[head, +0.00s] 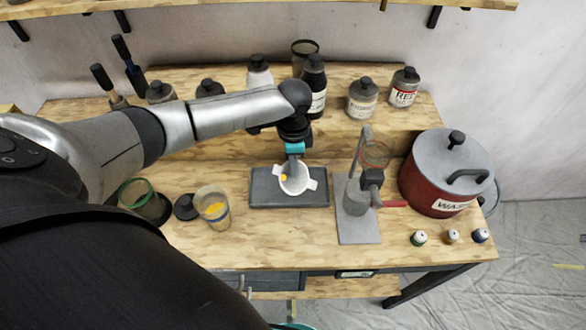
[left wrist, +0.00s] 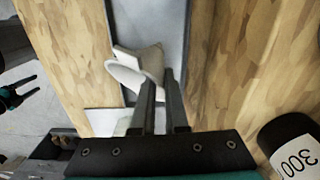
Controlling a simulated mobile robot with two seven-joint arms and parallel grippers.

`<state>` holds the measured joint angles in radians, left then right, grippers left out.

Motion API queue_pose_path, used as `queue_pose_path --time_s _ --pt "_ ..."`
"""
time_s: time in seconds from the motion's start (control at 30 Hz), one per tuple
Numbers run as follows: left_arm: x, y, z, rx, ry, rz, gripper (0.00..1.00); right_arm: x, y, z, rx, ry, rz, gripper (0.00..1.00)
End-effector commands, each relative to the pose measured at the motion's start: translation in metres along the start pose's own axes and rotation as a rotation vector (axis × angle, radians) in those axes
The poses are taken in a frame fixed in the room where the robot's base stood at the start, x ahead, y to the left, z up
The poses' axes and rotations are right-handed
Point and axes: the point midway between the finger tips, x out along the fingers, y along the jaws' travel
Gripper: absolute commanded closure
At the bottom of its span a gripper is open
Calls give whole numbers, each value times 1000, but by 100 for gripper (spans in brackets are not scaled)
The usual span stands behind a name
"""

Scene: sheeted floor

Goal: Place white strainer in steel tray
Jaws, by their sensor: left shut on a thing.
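The white strainer (head: 297,186) hangs in my left gripper (head: 293,160), over the grey steel tray (head: 262,200) on the workbench. A small yellow spot shows at the strainer's left side. In the left wrist view the strainer (left wrist: 128,75) is at the fingertips of my left gripper (left wrist: 162,85), with the tray (left wrist: 172,40) behind it. The exact gap between strainer and tray is hard to judge. My right gripper (left wrist: 22,92) shows at the left edge of the left wrist view, its fingers apart and empty.
A cup with yellow contents (head: 213,208) and a green-rimmed container (head: 137,195) stand left of the tray. A stand with a flat base (head: 358,225) and a red pot (head: 430,190) are to the right. Several bottles line the raised shelf behind.

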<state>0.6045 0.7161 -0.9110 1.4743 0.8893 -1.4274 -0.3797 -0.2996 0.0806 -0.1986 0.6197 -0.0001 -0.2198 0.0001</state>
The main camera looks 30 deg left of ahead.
Motion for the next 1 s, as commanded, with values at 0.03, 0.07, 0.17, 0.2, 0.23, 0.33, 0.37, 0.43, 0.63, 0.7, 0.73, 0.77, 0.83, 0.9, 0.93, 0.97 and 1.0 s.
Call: queue_pose_path --time_s 0.03,0.07,0.17,0.2,0.23,0.33,0.37,0.43,0.63,0.7,0.73,0.77,0.83,0.9,0.93,0.97,1.0 --pt "10 1 0 0 -1 2 100 2 0 0 0 0 0 36" --pt "13 1 0 0 -1 2 100 3 0 0 0 1 0 36" --pt "20 1 0 0 -2 1 100 3 0 0 0 1 0 36" --pt "21 1 0 0 -1 0 100 3 0 0 0 1 0 36" --pt "21 1 0 0 -1 0 100 3 0 0 0 1 0 36" --pt "20 1 0 0 0 0 100 3 0 0 0 1 0 36" --pt "20 1 0 0 0 0 100 3 0 0 0 1 0 36" --pt "20 1 0 0 0 0 100 3 0 0 0 1 0 36" --pt "24 1 0 0 1 0 82 4 0 0 -1 1 0 36" --pt "24 1 0 0 1 0 74 4 0 0 -1 1 0 36" --pt "24 1 0 0 0 0 71 4 0 0 -1 1 0 36" --pt "24 1 0 0 0 0 67 4 0 0 -1 1 0 36" --pt "24 1 0 0 0 0 60 4 0 0 -1 1 0 36" --pt "23 1 0 0 0 0 58 4 0 0 -1 1 -1 36" --pt "23 1 0 0 0 0 58 4 0 0 -1 1 -1 36" --pt "23 1 0 0 0 0 58 4 0 0 -1 1 -1 36" --pt "23 1 0 0 0 0 58 4 0 0 -2 1 -1 36"
